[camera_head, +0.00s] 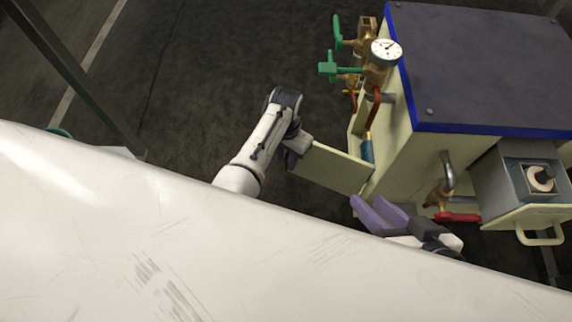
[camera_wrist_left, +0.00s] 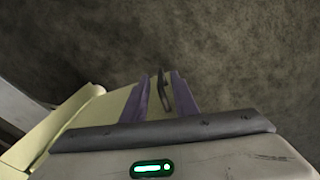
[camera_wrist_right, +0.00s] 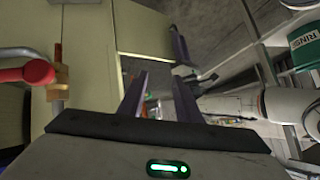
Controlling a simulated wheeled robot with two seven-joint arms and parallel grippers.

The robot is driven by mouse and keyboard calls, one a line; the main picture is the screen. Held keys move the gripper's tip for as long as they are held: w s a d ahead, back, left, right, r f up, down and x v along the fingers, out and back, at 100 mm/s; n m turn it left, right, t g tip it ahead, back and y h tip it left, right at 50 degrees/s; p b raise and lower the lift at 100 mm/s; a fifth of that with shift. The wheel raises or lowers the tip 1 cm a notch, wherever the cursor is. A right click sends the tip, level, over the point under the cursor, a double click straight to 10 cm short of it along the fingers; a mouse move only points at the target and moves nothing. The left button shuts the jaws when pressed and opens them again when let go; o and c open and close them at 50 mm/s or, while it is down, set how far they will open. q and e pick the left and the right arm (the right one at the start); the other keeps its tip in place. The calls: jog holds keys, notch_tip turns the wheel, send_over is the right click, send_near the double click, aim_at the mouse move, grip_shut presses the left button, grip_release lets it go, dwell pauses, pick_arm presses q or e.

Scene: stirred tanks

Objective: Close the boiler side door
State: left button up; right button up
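The boiler (camera_head: 485,65) is a pale cream box with a dark, blue-edged top, at the right of the head view. Its side door (camera_head: 335,168), a flat cream panel, stands open, swung out to the left. The door also shows in the left wrist view (camera_wrist_left: 108,108) and the right wrist view (camera_wrist_right: 145,32). My left gripper (camera_head: 292,158) is at the door's outer edge; in its wrist view (camera_wrist_left: 160,76) its fingers are apart, with a dark handle-like piece (camera_wrist_left: 164,95) between them. My right gripper (camera_head: 368,201) is open and empty in front of the boiler, near the door's hinge side.
A pressure gauge (camera_head: 386,50) and green-handled valves (camera_head: 328,68) project from the boiler's left side. A red-handled valve (camera_head: 458,217) is right of my right gripper. A grey box (camera_head: 515,185) is at far right. Dark floor left of the door is clear.

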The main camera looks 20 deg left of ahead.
pick_arm(q)
jog(key=shift+f+b, duration=0.35)
jog(key=shift+f, duration=0.6)
jog(key=shift+c, duration=0.4)
grip_shut()
